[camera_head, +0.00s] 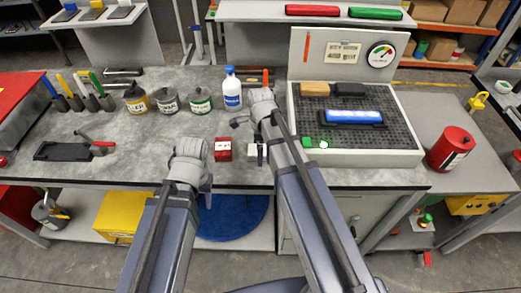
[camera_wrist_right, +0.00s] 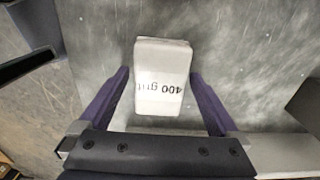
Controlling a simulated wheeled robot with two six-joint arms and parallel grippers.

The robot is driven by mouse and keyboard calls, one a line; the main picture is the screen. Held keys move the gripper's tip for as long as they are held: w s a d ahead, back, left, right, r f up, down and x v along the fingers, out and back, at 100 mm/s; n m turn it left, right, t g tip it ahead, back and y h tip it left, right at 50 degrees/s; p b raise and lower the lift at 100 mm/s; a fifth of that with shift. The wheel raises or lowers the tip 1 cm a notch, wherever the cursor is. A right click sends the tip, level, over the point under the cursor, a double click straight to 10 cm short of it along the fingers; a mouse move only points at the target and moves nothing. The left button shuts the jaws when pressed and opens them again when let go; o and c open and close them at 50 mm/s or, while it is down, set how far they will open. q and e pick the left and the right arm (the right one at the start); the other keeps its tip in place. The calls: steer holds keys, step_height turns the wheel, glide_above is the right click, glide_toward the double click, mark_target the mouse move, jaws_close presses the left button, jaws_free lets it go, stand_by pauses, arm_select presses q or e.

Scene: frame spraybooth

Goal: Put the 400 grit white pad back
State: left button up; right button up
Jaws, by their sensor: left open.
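The white pad (camera_wrist_right: 162,80) lies on the grey bench (camera_wrist_right: 235,40) in the right wrist view, its "400 grit" print upside down. It also shows in the head view (camera_head: 253,151), partly hidden by my right arm. My right gripper (camera_wrist_right: 160,85) is open, with a dark finger on each side of the pad and a gap on both sides. Whether the fingers are at the pad's height is hard to tell. My left gripper (camera_head: 207,188) is open and empty at the bench's front edge. Its fingers are mostly hidden in the head view.
A red block (camera_head: 223,150) sits left of the white pad. A blue-capped bottle (camera_head: 232,90) and several cans stand behind. The perforated tray (camera_head: 400,140) on the right holds a blue-and-white block (camera_head: 352,117), tan (camera_head: 315,88) and black blocks. A red canister (camera_head: 450,148) stands further right.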

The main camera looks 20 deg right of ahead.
arm_select(q)
steer(key=shift+r, duration=0.1)
arm_select(e)
steer(key=shift+r, duration=0.1)
arm_select(q)
step_height(320, 180, up, 12)
steer(key=p, duration=1.2)
arm_select(e)
step_height(320, 180, up, 12)
